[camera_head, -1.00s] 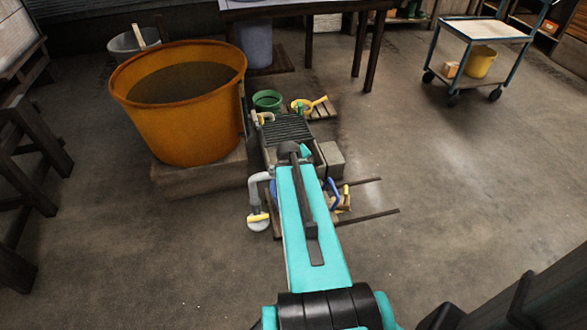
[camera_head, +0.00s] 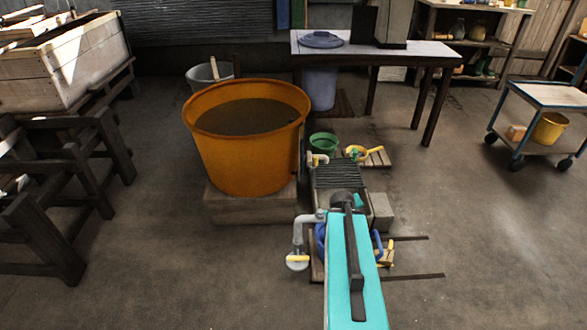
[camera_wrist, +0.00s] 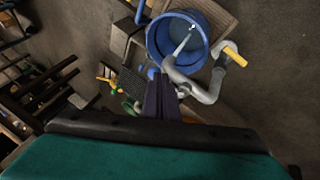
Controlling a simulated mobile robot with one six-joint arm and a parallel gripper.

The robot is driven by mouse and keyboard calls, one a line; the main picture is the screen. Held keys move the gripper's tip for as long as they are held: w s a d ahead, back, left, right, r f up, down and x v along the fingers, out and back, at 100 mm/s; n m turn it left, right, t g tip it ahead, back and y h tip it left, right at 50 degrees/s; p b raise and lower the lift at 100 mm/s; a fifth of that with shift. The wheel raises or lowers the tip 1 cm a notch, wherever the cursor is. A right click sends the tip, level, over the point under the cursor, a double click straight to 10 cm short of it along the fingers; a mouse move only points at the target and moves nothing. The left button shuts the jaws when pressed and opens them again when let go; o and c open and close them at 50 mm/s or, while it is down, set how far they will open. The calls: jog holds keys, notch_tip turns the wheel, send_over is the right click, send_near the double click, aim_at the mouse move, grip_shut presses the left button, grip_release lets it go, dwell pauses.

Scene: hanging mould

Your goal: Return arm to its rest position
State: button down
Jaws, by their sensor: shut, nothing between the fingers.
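My arm (camera_head: 353,275), teal with a dark strip, reaches forward from the bottom edge of the head view, above the floor assembly. Its dark far end covers part of that assembly, and my gripper cannot be made out there. In the wrist view my gripper (camera_wrist: 160,90) shows as two dark fingers close together, shut and empty. Beyond them are a blue tub (camera_wrist: 158,45) and a grey pipe (camera_wrist: 205,93) with a yellow handle. The fingers overlap the pipe in the picture; I see no grip on it.
A large orange vat (camera_head: 245,155) stands on a block to the left of my arm. A ribbed grate (camera_head: 340,176) and a green bucket (camera_head: 323,146) lie ahead. A table (camera_head: 385,50) stands behind, a trolley (camera_head: 555,95) at right. The right floor is mostly clear.

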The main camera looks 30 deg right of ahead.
jog(key=w+a+f+n+g+y+p, duration=0.15)
jog(key=a+f+p, duration=0.25)
jog(key=a, duration=1)
jog(key=a+f+n+y+p, duration=0.25)
jog(key=a+f, duration=0.25)
jog(key=a, duration=0.8)
jog(key=s+a+f+m+g+p, duration=0.1)
jog(key=s+a+g, duration=0.3)
jog(key=s+a, duration=0.4)
jog(key=s+a+f+m+g+y+p, duration=0.1)
jog(key=s+a+f+g+p, duration=0.1)
jog(key=s+a, duration=0.6)
jog(key=shift+s+f+g+y+p, duration=0.35)
jog(key=shift+s+g+p, duration=0.5)
jog(key=shift+s, duration=2.5)
